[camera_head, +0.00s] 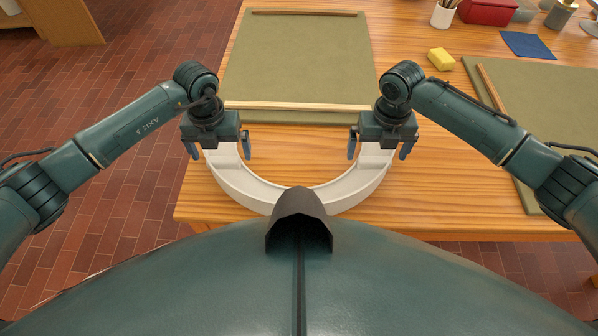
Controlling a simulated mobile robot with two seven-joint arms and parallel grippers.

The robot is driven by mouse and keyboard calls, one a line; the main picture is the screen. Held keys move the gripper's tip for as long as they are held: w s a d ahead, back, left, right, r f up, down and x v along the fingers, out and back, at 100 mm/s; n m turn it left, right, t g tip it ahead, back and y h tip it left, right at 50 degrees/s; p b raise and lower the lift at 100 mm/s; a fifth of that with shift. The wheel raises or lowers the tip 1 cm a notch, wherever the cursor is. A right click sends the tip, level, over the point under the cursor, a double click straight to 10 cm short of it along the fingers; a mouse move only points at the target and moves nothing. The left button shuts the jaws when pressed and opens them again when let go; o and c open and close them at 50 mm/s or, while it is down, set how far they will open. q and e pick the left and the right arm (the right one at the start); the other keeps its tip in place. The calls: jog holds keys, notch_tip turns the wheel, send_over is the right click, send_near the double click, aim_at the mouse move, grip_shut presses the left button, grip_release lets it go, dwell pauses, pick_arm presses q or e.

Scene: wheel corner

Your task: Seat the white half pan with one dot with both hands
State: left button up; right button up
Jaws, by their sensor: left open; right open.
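The white half pan (243,187) lies on the wooden table near its front edge, a half ring with its opening toward the back. My own body hides part of its front middle, and I see no dot on it. My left gripper (219,152) is open over the pan's left end, its two blue fingers apart on either side of the rim. My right gripper (379,153) is open over the right end, its fingers likewise on either side. I cannot tell whether the fingers touch the pan.
A green board (296,60) with wooden strips at its front (300,106) and back lies behind the pan. Another green board (545,105) lies at right. A yellow sponge (440,59), blue cloth (527,45), white cup (443,16) and red box (487,11) stand farther back.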

aim_at(222, 158)
pick_arm(q)
jog(key=shift+f, duration=1.55)
pick_arm(e)
jog(key=shift+f, duration=1.55)
pick_arm(q)
jog(key=shift+c, duration=0.5)
pick_arm(e)
jog(key=shift+c, duration=0.5)
pick_arm(q)
jog(key=shift+r, duration=0.1)
jog(key=c, duration=1.4)
pick_arm(e)
jog(key=c, duration=1.4)
pick_arm(q)
jog(key=shift+d+r, duration=0.1)
jog(key=shift+c, duration=0.2)
pick_arm(e)
jog(key=shift+a+r, duration=0.1)
jog(key=shift+r, duration=0.05)
jog(key=shift+c, duration=0.2)
